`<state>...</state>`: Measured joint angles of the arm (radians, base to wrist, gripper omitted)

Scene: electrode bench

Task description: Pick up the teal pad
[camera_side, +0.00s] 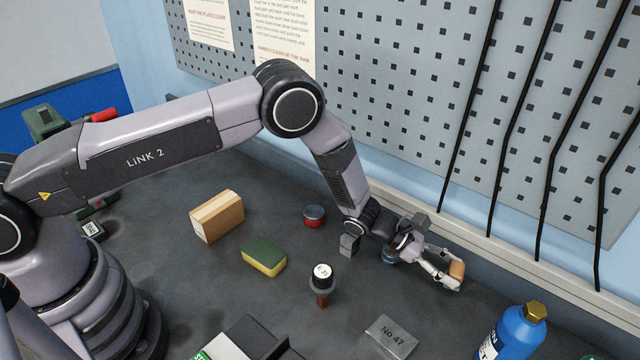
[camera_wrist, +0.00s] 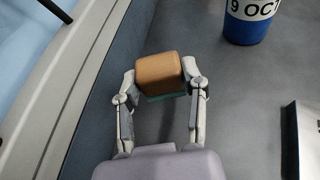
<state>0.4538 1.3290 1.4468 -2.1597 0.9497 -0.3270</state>
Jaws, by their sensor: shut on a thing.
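The teal pad is a block with an orange-brown top (camera_wrist: 160,72) and a thin teal layer (camera_wrist: 166,97) under it. In the wrist view it sits between the two fingers of my gripper (camera_wrist: 162,78), with a fingertip against each side. In the side view only its brown part (camera_side: 457,269) shows clearly, between the fingertips of my gripper (camera_side: 448,276) at the right, near the foot of the wall. My gripper is shut on it. I cannot tell whether its underside touches the bench.
A blue bottle with a gold cap (camera_side: 515,332) and a grey block marked No 47 (camera_side: 392,336) stand nearby. A pale ledge (camera_side: 500,258) and black rods border the back.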

